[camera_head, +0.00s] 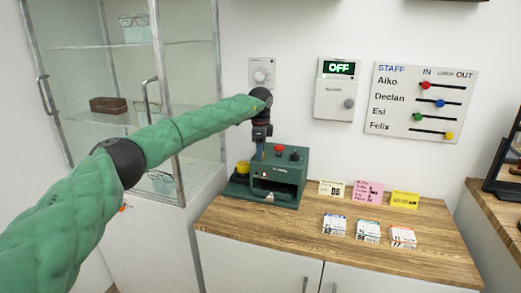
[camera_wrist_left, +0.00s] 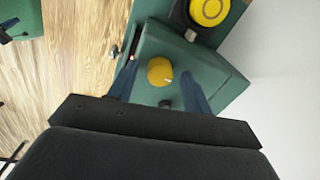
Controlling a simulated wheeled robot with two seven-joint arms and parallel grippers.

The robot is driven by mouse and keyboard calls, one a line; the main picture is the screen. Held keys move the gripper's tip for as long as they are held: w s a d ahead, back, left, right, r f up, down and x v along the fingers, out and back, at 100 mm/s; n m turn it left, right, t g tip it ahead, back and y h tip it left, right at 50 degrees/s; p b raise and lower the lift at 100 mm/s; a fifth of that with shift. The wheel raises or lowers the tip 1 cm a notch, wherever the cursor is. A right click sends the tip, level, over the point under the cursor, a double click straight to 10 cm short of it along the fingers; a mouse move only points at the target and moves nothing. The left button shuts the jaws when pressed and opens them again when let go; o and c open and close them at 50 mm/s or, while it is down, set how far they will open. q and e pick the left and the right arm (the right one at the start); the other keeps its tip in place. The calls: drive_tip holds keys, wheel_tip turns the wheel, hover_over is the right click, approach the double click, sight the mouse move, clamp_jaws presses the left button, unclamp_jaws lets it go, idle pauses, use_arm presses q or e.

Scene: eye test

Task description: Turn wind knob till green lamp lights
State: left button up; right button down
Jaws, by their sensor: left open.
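A dark green machine (camera_head: 276,176) stands at the left end of the wooden counter. It has a red knob (camera_head: 279,148) and a black knob (camera_head: 295,156) on top. My left gripper (camera_head: 260,153) points down over its left part. In the left wrist view the open fingers (camera_wrist_left: 163,84) straddle a round yellow knob (camera_wrist_left: 160,70) with a pale mark, with gaps at both sides. A small dark part (camera_wrist_left: 164,104) shows below this knob. I cannot make out a lit green lamp. My right gripper is not in view.
A yellow round part (camera_wrist_left: 207,11) on a black base sits beside the machine's body. Several cards (camera_head: 367,192) stand and lie on the counter (camera_head: 290,234) to the right. A wall dial (camera_head: 262,74), an alarm box (camera_head: 334,100) and a staff board (camera_head: 423,100) hang behind. A glass cabinet (camera_head: 108,60) stands left.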

use_arm(q)
drive_tip(key=shift+f, duration=0.1)
drive_tip(key=c, duration=1)
